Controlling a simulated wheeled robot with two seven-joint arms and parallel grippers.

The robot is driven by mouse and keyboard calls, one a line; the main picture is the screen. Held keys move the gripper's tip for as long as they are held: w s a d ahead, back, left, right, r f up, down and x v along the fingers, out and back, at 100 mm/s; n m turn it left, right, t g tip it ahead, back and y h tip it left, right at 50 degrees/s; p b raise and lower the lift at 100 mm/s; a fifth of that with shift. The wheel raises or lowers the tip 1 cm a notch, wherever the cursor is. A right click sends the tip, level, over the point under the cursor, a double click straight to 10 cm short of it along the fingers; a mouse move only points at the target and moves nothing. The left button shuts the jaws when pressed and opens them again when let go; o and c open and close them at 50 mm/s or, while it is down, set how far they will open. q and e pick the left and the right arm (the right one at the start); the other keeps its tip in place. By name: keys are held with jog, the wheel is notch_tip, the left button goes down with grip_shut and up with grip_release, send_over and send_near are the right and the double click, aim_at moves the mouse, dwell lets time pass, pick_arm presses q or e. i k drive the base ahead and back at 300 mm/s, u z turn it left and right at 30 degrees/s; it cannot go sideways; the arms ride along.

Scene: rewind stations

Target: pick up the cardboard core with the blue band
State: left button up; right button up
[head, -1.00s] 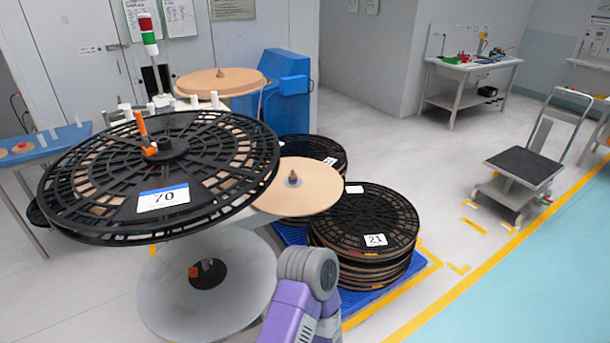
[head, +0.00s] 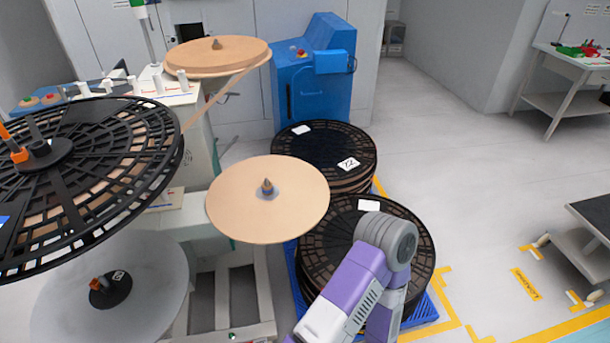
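I cannot make out a cardboard core with a blue band in the head view. A tan disc (head: 245,212) has a small hub (head: 267,188) with a bluish-purple part at its middle, too small to tell more. A blue surface (head: 40,106) at the far left carries small reddish and greenish items, too small to identify. Neither of my grippers is in view. Only a purple and grey link of my own arm shows at the bottom, in front of the stacked reels.
A large black reel (head: 110,150) overhangs the left side above a pale disc (head: 150,300). Black reels (head: 325,150) are stacked on a blue pallet (head: 424,308). A blue machine (head: 312,90) stands behind, a cart (head: 590,245) at right. Floor between stacks and cart is clear.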

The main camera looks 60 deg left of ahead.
aim_at(266, 191)
jog(key=i, duration=0.35)
jog(key=u, duration=3.1)
